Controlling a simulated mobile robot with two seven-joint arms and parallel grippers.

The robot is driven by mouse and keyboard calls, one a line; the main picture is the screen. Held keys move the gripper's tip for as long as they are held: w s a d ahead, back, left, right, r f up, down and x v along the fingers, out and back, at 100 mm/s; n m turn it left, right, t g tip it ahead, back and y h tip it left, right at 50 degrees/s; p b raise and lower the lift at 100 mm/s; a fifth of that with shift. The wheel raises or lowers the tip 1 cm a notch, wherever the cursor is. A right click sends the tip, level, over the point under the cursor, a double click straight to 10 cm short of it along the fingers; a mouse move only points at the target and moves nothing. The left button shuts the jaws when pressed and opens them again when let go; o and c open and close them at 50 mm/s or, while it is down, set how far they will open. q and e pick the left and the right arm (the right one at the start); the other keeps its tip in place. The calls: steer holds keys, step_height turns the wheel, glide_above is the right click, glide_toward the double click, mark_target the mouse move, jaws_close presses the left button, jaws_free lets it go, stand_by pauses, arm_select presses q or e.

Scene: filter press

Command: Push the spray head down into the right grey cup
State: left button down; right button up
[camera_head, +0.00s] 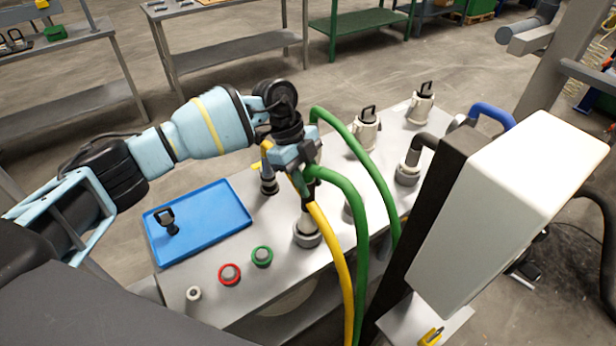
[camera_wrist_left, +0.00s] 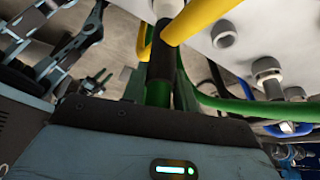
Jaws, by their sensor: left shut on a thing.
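My left gripper (camera_head: 306,172) is above the front part of the metal table and is shut on the dark upper part of an upright spray head (camera_head: 308,190). In the left wrist view, a black upright shaft (camera_wrist_left: 161,62) with green below it stands at the jaws. Under the gripper in the head view, a pale lower part meets a grey cup (camera_head: 307,239); I cannot tell how deep it sits. Another grey cup (camera_head: 407,177) is farther right with a black pipe at it. My right gripper is not in view.
A yellow hose (camera_head: 335,245) and green hoses (camera_head: 352,205) hang close to the gripper. A blue tray (camera_head: 235,228) holds a small black piece. Red (camera_head: 230,274) and green (camera_head: 262,256) ringed buttons are in front. A white box (camera_head: 510,200) blocks the right side.

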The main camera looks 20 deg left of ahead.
mark_target(313, 207)
arm_select(q)
steer(key=shift+f, duration=2.25)
steer(key=c, duration=1)
jaws_free()
steer(key=v, duration=0.7)
steer(key=shift+a+r, duration=0.2)
steer(key=shift+r, duration=0.15)
